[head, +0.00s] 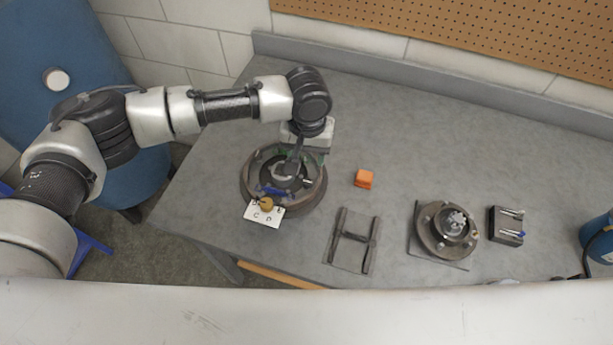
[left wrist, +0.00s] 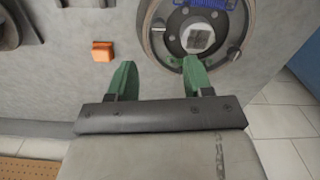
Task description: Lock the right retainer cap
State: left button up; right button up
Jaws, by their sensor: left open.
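A round brake assembly (head: 246,190) with a dark rim lies on the left part of the bench, with a blue spring (head: 272,191) at its near side. In the left wrist view the assembly's plate (left wrist: 222,44) shows at the top right, with the blue spring (left wrist: 208,4) at the top edge. Small round fittings sit on the plate; I cannot tell which is the right retainer cap. My left gripper (left wrist: 159,65) is open and empty, its green fingers apart, one fingertip overlapping the plate's edge. In the head view my left gripper (head: 300,156) is over the assembly's far side. My right gripper is not in view.
A card marked C and D (head: 252,213) with a brass-coloured knob (head: 266,204) lies at the assembly's near edge. An orange block (head: 364,178), black metal frame (head: 353,238), hub (head: 434,236) and dark pin block (head: 506,228) are to the right.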

aim_at(307, 181)
pick_arm(q)
notch_tip(307, 181, down, 10)
jog(key=shift+f+p, duration=0.25)
jog(key=shift+p, duration=0.7)
jog(key=c, duration=0.9)
